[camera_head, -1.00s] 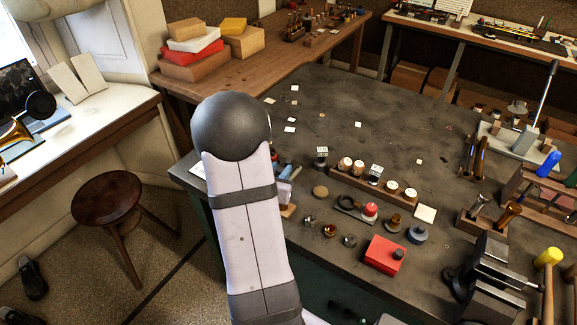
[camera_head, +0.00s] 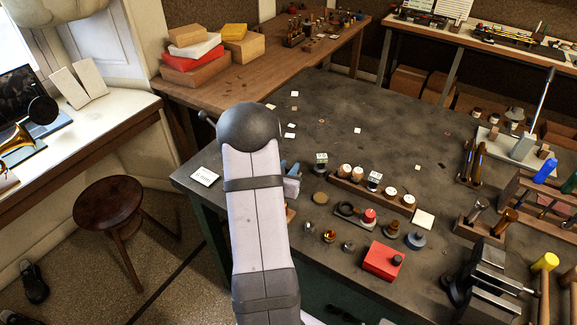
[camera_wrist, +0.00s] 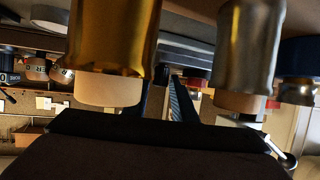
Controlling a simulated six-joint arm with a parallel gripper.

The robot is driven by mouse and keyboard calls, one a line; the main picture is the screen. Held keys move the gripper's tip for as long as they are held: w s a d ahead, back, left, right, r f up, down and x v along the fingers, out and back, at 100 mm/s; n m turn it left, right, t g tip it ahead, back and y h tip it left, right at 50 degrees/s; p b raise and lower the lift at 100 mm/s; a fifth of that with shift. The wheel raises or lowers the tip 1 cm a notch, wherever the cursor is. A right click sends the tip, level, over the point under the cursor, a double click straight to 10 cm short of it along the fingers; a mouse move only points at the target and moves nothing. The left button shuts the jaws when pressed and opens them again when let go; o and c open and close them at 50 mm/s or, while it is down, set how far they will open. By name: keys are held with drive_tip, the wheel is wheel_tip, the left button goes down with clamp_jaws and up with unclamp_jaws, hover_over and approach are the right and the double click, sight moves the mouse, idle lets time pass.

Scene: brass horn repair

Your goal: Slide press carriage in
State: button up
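I cannot make out a press carriage for certain. A lever device with a pale base (camera_head: 500,143), an upright grey block and a long raised lever (camera_head: 543,92) stands at the right of the dark bench. In the wrist view the dark fingers (camera_wrist: 172,100) show only partly, between a brass cylinder (camera_wrist: 112,40) and a silver cylinder (camera_wrist: 250,50) that loom close to the camera. Whether the fingers are open or hold anything is unclear.
A wooden rack (camera_head: 365,190) of small round parts, a red box (camera_head: 383,262) and a dark vise (camera_head: 482,280) stand on the bench's near side. A white card (camera_head: 205,175) lies at its left corner. The bench's middle-back is mostly clear. A stool (camera_head: 108,203) stands left.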

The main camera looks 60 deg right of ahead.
drive_tip(key=shift+d+f, duration=0.1)
drive_tip(key=shift+d, duration=0.05)
clamp_jaws()
drive_tip(key=shift+w, duration=0.15)
drive_tip(key=w, duration=0.9)
drive_tip(key=shift+w+b, duration=0.35)
drive_tip(key=shift+w, duration=0.25)
unclamp_jaws()
drive_tip(key=shift+w, duration=0.1)
